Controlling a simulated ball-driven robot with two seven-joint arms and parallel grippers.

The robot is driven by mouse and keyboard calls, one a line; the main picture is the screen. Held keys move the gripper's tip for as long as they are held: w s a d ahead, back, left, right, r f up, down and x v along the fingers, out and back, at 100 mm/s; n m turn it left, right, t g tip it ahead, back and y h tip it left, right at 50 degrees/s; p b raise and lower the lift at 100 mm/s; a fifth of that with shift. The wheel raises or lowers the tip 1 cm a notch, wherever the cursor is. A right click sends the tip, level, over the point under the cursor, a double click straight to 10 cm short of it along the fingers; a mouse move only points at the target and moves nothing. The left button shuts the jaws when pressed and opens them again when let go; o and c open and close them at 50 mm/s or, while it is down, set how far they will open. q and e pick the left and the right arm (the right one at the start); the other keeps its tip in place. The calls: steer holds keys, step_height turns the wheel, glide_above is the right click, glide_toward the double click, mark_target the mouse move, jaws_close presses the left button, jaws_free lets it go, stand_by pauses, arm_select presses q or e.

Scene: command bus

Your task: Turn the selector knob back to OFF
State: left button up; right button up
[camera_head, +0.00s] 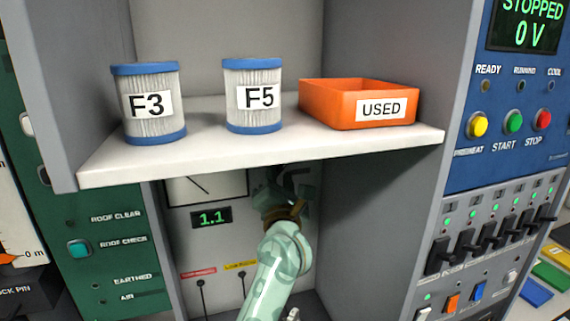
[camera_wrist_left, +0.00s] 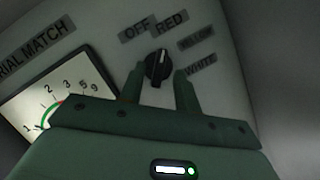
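The selector knob (camera_wrist_left: 158,67) is black and round with a pale pointer line, on a grey panel in the left wrist view. Its line points up, toward the gap between the OFF label (camera_wrist_left: 136,28) and the RED label (camera_wrist_left: 171,20), nearer RED. My left gripper (camera_wrist_left: 159,82) is open, with one finger on each side of the knob and a visible gap to each side. In the head view my left gripper (camera_head: 285,198) reaches into the recess under the shelf, and the knob is hidden there. My right gripper is not in view.
A white shelf (camera_head: 260,155) overhangs my left arm, bearing filters F3 (camera_head: 150,125) and F5 (camera_head: 252,110) and an orange USED bin (camera_head: 325,105). A dial (camera_wrist_left: 62,88) sits left of the knob. A switch panel (camera_head: 480,230) stands at right.

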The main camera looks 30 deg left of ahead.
arm_select(q)
steer(key=shift+w+a+r, duration=0.1)
steer(key=shift+w+a, duration=0.1)
steer(key=shift+w, duration=0.1)
steer(key=shift+r, duration=0.1)
jaws_close()
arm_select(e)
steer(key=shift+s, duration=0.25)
